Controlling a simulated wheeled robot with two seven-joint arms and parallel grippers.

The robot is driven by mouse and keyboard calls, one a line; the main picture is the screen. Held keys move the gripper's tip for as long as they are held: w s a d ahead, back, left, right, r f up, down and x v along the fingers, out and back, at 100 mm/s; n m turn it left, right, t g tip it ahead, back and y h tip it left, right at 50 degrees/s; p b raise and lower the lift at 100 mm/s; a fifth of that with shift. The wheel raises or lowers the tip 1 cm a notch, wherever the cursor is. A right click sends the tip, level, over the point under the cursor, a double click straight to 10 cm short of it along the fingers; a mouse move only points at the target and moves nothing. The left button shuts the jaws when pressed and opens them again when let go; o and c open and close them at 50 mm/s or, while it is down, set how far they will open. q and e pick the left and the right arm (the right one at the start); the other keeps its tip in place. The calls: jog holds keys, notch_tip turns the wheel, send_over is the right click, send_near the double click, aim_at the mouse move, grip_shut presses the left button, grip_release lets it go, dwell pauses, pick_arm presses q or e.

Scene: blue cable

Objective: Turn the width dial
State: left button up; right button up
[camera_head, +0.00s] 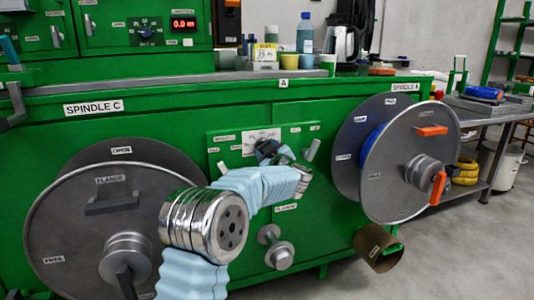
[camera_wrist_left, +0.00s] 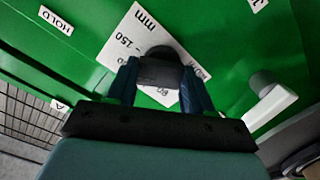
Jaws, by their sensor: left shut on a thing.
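The width dial (camera_wrist_left: 160,68) is a dark round knob on a white scale plate marked in mm (camera_wrist_left: 125,42), on the green machine's front panel. In the wrist view my left gripper (camera_wrist_left: 160,84) has one finger on each side of the dial and is shut on it. In the head view the left gripper (camera_head: 268,152) is at the plate (camera_head: 252,137), and my wrist hides part of the panel. The dial's pointer and exact setting are hidden or too small to read. My right gripper is not in view.
A light lever (camera_head: 311,149) stands close right of the dial. A large grey reel at spindle C (camera_head: 70,215) is at left, and another at spindle A (camera_head: 395,180) is at right. A knob (camera_head: 277,254) sits below the panel. Floor is clear at lower right.

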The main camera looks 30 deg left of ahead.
pick_arm(q)
jog(key=shift+f+n+b, duration=0.1)
jog(key=shift+n+b, duration=0.45)
jog(key=shift+n, duration=1.05)
jog(key=o, duration=1)
jog(key=shift+o, duration=0.2)
jog(key=v, duration=1.3)
jog(key=shift+s+d, duration=0.25)
jog(key=shift+s, duration=0.05)
